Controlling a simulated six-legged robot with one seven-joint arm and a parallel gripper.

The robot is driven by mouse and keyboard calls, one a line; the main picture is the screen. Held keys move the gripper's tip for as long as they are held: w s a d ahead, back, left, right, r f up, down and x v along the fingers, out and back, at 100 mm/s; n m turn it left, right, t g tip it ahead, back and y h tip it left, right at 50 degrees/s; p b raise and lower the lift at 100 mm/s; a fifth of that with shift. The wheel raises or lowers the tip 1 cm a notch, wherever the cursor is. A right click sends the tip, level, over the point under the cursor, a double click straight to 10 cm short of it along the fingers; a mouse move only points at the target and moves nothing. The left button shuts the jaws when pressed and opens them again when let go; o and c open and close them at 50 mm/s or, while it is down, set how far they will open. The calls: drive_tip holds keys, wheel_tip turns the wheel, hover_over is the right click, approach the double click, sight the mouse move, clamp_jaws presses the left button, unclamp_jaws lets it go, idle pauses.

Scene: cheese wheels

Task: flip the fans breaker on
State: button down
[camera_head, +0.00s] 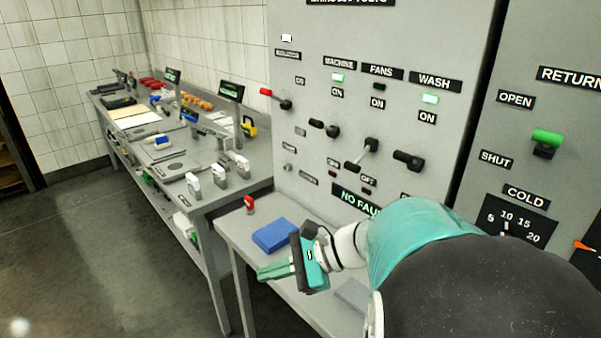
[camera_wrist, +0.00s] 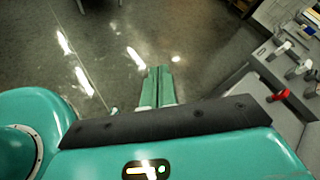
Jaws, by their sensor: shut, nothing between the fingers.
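The fans breaker lever (camera_head: 362,153) is on the grey panel below the FANS label (camera_head: 381,71). Its handle slants down and to the left, below the ON label and pointing toward the OFF side. The lamp under the FANS label is dark, while the lamps under MACHINE and WASH are lit green. My gripper (camera_head: 275,270) is below and left of the breaker, over the small table, apart from the panel. In the wrist view its green fingers (camera_wrist: 157,87) are together and empty, above the floor.
The machine lever (camera_head: 325,128) and wash lever (camera_head: 408,159) flank the fans lever closely. A red-handled lever (camera_head: 276,97) is farther left. A blue block (camera_head: 273,236) and a red item (camera_head: 249,204) lie on the small table. A long bench (camera_head: 225,190) stands left.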

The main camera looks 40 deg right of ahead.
sight(359, 159)
drive_tip(key=s+d+m+t+h, duration=0.2)
drive_tip(key=d+m+t+h, duration=0.2)
drive_tip(key=d, duration=0.9)
drive_tip(key=s+d+m+t+h, duration=0.3)
drive_tip(key=d+m+t+h, duration=0.2)
drive_tip(key=d+m, duration=0.8)
drive_tip(key=d+r+t, duration=0.1)
drive_tip(key=t, duration=0.2)
drive_tip(key=shift+t, duration=0.4)
drive_tip(key=shift+d, duration=0.15)
drive_tip(key=w+r, duration=0.6)
drive_tip(key=w, duration=0.3)
drive_tip(key=shift+w+d, duration=0.15)
drive_tip(key=shift+w, duration=0.25)
